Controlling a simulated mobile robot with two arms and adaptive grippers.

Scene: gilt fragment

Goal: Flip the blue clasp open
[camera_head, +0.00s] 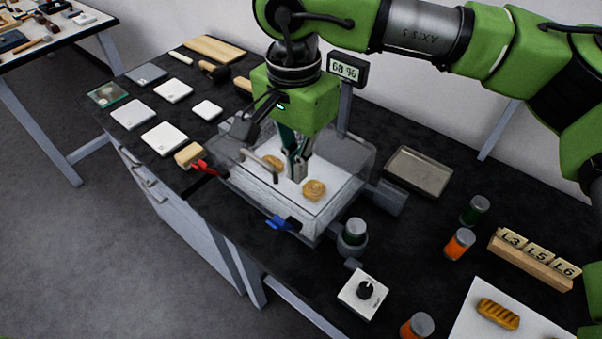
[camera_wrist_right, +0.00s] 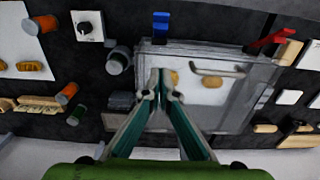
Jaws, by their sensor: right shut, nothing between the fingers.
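The blue clasp (camera_head: 283,223) is on the front side of a clear-lidded box (camera_head: 255,190), near its right front corner. In the right wrist view the blue clasp (camera_wrist_right: 160,27) is beyond my fingertips, at the box's edge. A red clasp (camera_head: 205,168) is at the box's left front; it also shows in the wrist view (camera_wrist_right: 268,39). My right gripper (camera_head: 298,177) points down over the box, shut and empty, behind the blue clasp and apart from it. Gilt pieces (camera_head: 314,189) lie on white inside the box. My left gripper is not in view.
A bar handle (camera_head: 262,165) stands on the lid. A display (camera_head: 347,69) reading 68 % stands behind the box. A capped jar (camera_head: 354,233) and a white knob box (camera_head: 363,293) stand to the right. A wooden block (camera_head: 188,155) lies near the red clasp.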

